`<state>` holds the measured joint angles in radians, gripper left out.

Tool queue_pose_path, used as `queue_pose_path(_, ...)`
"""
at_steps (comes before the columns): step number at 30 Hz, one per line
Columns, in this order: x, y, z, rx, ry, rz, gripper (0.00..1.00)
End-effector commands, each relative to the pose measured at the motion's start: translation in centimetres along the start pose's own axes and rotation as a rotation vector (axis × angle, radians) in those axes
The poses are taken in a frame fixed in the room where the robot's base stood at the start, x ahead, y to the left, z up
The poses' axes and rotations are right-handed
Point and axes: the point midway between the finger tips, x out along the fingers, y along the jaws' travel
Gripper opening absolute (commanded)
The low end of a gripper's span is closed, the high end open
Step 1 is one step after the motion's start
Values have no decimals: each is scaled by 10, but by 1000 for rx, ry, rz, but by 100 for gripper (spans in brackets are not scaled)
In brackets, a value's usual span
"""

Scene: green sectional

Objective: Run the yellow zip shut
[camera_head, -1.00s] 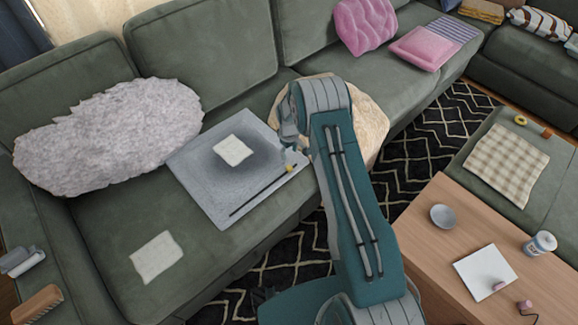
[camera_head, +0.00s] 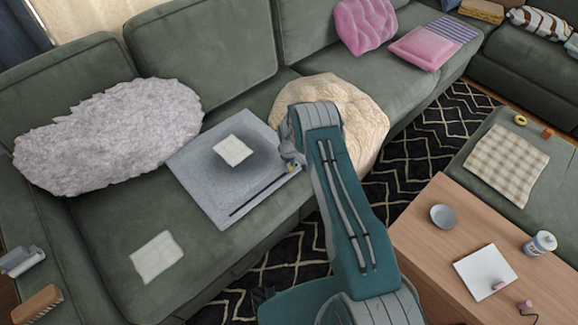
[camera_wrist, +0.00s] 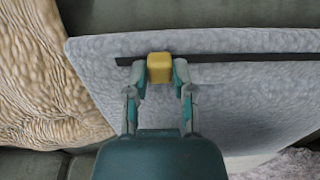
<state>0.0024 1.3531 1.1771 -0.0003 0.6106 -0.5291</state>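A grey, fuzzy square cushion (camera_head: 205,190) lies flat on the green sofa; it also shows in the wrist view (camera_wrist: 250,110). A straight black zip track (camera_head: 255,195) runs along its near edge, and in the wrist view (camera_wrist: 240,58) it crosses the cushion's top. The yellow zip slider (camera_wrist: 160,68) sits near the track's left end in the wrist view, which is the upper-right end in the head view (camera_head: 290,167). My gripper (camera_wrist: 160,74) has a finger against each side of the slider, closed around it. In the head view my wrist partly hides the fingers.
A shaggy grey pillow (camera_head: 110,135) is left, a cream pillow (camera_head: 345,115) directly right. The wooden coffee table (camera_head: 430,270) stands right of my arm.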

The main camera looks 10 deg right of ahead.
Motion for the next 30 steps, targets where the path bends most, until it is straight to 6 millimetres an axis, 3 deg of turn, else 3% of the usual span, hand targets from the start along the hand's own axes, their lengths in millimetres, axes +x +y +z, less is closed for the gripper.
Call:
queue_pose_path(9,1,-2,0,-1,-1,-1,0)
queue_pose_path(14,1,-16,0,-4,-1,-1,0)
queue_pose_path(20,1,-62,0,-7,-2,-2,0)
queue_pose_path(30,1,-172,1,-9,-3,-1,0)
